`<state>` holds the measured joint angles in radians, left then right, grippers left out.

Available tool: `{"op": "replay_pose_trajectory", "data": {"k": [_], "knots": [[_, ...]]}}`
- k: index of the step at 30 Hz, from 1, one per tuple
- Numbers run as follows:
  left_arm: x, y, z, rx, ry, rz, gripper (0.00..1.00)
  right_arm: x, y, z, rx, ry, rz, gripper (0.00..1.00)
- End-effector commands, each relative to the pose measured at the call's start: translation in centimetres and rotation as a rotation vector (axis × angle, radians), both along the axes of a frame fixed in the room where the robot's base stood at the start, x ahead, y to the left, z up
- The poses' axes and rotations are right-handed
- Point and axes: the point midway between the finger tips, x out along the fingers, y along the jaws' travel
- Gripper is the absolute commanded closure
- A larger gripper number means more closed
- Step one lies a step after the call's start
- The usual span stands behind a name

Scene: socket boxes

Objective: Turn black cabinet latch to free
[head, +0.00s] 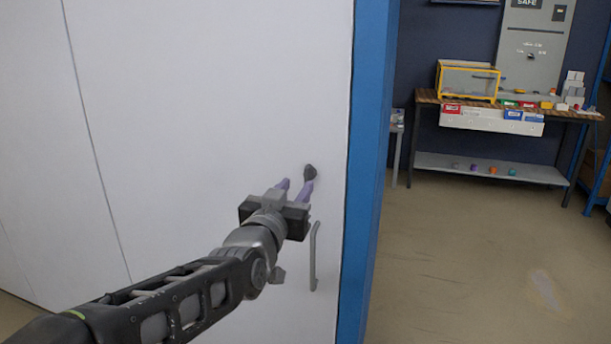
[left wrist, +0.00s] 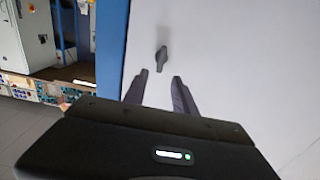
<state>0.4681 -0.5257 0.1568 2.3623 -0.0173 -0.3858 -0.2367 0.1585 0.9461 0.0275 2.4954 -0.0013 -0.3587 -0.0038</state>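The black latch (head: 310,171) is a small dark knob on the white cabinet door (head: 215,90), near the door's right edge and above the grey bar handle (head: 314,257). In the left wrist view the latch (left wrist: 161,58) stands just beyond the fingertips. My left gripper (head: 296,180) has two purple fingers held apart, pointing at the door. In the head view one fingertip overlaps the latch. In the left wrist view the open fingers (left wrist: 160,75) show a gap between them and the latch, with nothing held. My right gripper is not in view.
A blue cabinet frame (head: 366,170) borders the door on the right. Further back, a workbench (head: 425,97) carries a yellow-framed box (head: 438,80) and several small bins. The floor (head: 470,260) between is open.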

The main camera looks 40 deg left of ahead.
Motion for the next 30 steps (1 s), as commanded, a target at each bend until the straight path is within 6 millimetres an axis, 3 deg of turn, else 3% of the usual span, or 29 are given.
{"op": "replay_pose_trajectory", "data": {"k": [15,26,30], "knots": [[6.4,2.2,0.0,-0.002,0.002,-0.001,0.67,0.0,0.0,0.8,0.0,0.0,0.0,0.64],[6.9,2.4,0.0,-0.001,0.0,-0.001,0.67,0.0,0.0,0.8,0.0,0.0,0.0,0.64],[6.9,2.4,0.0,-0.001,0.0,-0.001,0.79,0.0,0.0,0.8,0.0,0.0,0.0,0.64]]}}
